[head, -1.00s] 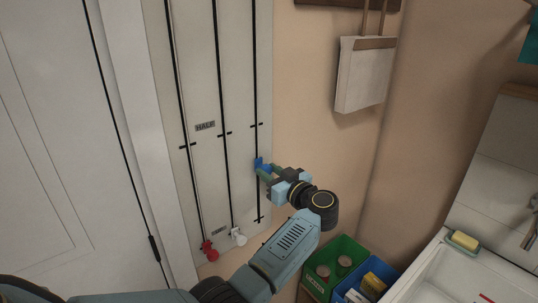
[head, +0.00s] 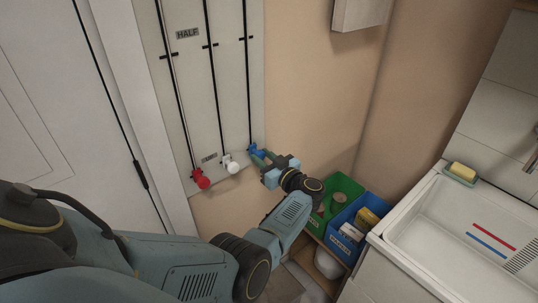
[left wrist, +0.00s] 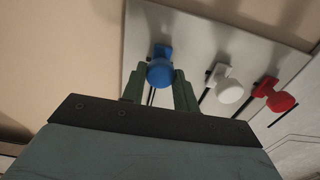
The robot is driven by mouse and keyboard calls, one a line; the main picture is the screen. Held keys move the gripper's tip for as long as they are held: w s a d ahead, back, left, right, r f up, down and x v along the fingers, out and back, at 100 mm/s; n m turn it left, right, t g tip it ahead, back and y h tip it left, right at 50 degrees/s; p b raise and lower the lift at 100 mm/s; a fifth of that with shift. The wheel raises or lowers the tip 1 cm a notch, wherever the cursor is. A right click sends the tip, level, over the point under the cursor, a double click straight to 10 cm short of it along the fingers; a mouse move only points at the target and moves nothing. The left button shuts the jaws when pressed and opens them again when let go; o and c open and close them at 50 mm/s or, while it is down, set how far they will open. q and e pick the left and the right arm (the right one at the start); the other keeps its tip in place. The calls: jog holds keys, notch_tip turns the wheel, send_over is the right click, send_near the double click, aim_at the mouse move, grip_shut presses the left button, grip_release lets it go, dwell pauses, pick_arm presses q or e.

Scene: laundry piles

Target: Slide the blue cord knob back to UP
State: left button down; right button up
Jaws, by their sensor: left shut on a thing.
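The blue cord knob (head: 256,151) sits at the bottom end of the right-hand slot on the pale wall panel (head: 229,100). It is level with the red knob (head: 201,180) and white knob (head: 231,164), near the lower label. My left gripper (head: 264,158) reaches it from the lower right and is shut on it. In the left wrist view the blue knob (left wrist: 160,70) shows between the two green fingers of my left gripper (left wrist: 158,88). The HALF label (head: 187,33) is well above the knobs. The top of the panel is out of view. My right gripper is not in view.
A green bin (head: 340,190) and a blue bin (head: 343,236) stand below and right of my left wrist. A white sink (head: 410,213) with a yellow sponge (head: 462,171) is at the right. A white door (head: 60,110) is at the left.

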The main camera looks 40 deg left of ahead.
pick_arm(q)
jog(key=shift+f, duration=0.15)
jog(key=c, duration=1.1)
grip_release()
jog(key=shift+d+r, duration=0.1)
jog(key=shift+r, duration=0.1)
jog(key=p+v, duration=0.1)
jog(key=v, duration=1.2)
jog(key=shift+s+d+p, duration=0.1)
jog(key=shift+p, duration=0.3)
